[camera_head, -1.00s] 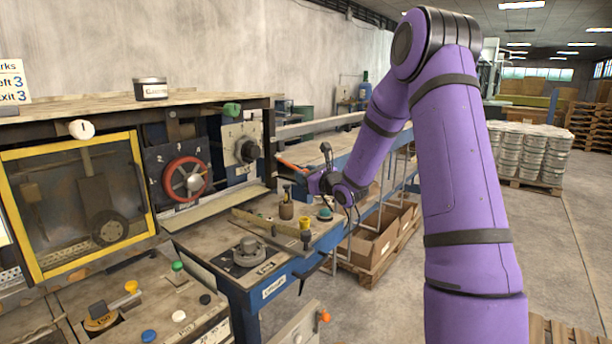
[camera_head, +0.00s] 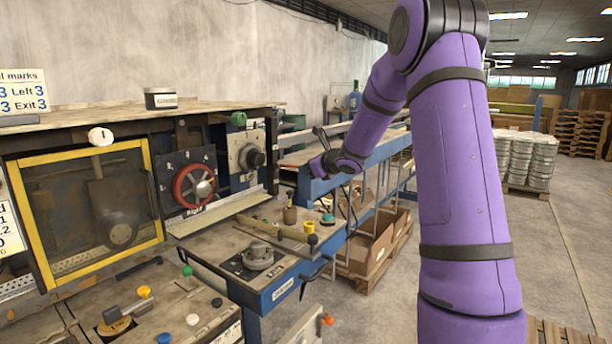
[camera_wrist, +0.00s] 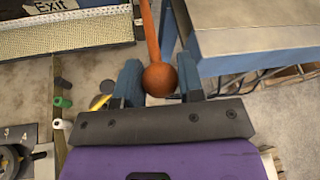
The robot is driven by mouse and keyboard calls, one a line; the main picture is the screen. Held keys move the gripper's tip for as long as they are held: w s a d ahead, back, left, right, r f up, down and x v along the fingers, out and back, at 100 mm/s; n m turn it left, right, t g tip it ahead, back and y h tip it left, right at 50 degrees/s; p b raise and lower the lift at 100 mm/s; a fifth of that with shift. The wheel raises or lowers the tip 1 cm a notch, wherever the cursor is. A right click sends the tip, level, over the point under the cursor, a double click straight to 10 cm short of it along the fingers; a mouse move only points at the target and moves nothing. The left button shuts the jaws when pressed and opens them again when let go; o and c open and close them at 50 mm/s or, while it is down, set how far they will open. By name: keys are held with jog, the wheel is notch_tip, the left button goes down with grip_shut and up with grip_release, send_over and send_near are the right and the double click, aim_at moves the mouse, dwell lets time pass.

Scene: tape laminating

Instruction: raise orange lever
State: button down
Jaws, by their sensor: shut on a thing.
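The orange lever (camera_wrist: 149,32) shows in the wrist view as a rusty orange rod ending in a round ball knob (camera_wrist: 160,79). My gripper (camera_wrist: 161,83) has a blue finger on each side of the knob and is shut on it. The rod runs away from the knob toward the top of the picture. In the head view my gripper (camera_head: 313,168) is small, beyond the right end of the machine's table. I cannot make out the lever there.
The machine table (camera_head: 215,255) carries a round grey fixture (camera_head: 259,256) and several coloured knobs. A red handwheel (camera_head: 193,187) is on the machine front. A blue-sided conveyor (camera_head: 365,157) runs behind my gripper, with cardboard boxes (camera_head: 372,245) below. Open floor lies at right.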

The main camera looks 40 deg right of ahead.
jog(key=shift+w+a+r+g+h, duration=0.15)
jog(key=shift+r+g, duration=0.35)
jog(key=shift+r, duration=0.25)
jog(key=shift+w+d+r+g+h, duration=0.1)
jog(key=shift+w+r+g+h, duration=0.05)
jog(key=shift+r+g, duration=0.45)
jog(key=shift+w+a+r, duration=0.15)
jog(key=shift+w+r, duration=0.15)
jog(key=shift+r, duration=0.35)
jog(key=shift+w+a+r, duration=0.15)
jog(key=shift+w+r, duration=0.1)
jog(key=shift+r, duration=0.4)
jog(key=shift+w+a+r, duration=0.2)
jog(key=shift+w+r, duration=0.4)
jog(key=shift+r, duration=0.35)
jog(key=c, duration=0.8)
grip_release()
jog(key=shift+w, duration=0.1)
jog(key=shift+o, duration=0.2)
jog(key=v, duration=1.1)
